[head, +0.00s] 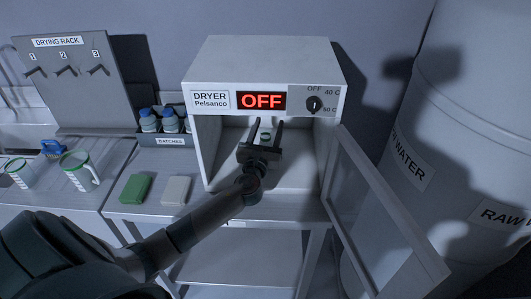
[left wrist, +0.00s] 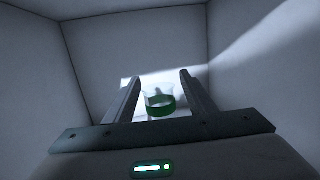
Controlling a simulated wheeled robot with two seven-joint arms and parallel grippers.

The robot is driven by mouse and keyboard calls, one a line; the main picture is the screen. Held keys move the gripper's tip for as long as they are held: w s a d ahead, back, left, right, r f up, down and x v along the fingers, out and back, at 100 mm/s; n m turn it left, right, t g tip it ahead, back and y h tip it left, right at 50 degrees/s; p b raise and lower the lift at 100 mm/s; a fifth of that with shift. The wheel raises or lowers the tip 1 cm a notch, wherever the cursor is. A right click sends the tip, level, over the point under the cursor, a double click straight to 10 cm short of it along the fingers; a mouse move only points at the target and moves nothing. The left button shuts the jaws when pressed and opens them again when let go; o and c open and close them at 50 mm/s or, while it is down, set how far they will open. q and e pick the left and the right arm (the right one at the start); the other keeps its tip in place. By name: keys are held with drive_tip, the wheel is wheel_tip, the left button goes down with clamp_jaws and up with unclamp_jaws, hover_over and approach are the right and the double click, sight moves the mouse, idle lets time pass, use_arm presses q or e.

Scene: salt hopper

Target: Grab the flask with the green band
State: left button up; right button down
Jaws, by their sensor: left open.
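The flask with the green band (head: 265,136) stands inside the dryer (head: 205,150), toward the back. In the left wrist view the flask (left wrist: 160,104) is pale with a dark green ring and shows between my fingers. My left gripper (head: 266,124) is open and reaches into the dryer, its two fingers pointing at the back wall on either side of the flask in the picture. I cannot tell whether the fingers touch it or how deep it sits between them. The gripper hides the flask's lower part in the head view. My right gripper is not in view.
The dryer door (head: 390,215) hangs open at the right; its display reads OFF. A batches rack (head: 170,141) with blue-capped bottles stands left of the dryer. Green (head: 137,188) and pale (head: 176,190) blocks lie in front. A large water tank (head: 470,130) fills the right.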

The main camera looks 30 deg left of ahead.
use_arm(q)
clamp_jaws()
drive_tip(key=shift+r, duration=0.1)
drive_tip(key=d+r+b, duration=0.2)
drive_tip(key=d+r, duration=0.9)
drive_tip(key=shift+w+d, duration=0.2)
drive_tip(key=shift+d, duration=0.2)
drive_tip(key=shift+f, duration=0.1)
idle(0.3)
